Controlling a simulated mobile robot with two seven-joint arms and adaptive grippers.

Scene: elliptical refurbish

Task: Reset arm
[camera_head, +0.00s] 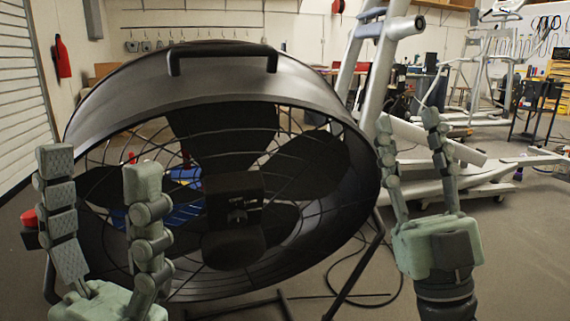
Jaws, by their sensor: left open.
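My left gripper (98,165) is raised at the lower left with its fingers pointing up and spread wide apart. It is open, with nothing between its fingers, in front of the left part of a large black drum fan. My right gripper (408,122) is raised at the right of the fan, fingers up and apart, open and empty. Its wrist shows at the bottom right. A grey elliptical machine (378,68) stands behind the fan and my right gripper, partly hidden by both.
The drum fan (215,90) on its black stand fills the left and middle foreground. A black cable (372,290) lies on the floor. A dark cart (537,105) and yellow drawers (557,75) are at the right. A red object (29,219) shows beside my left gripper.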

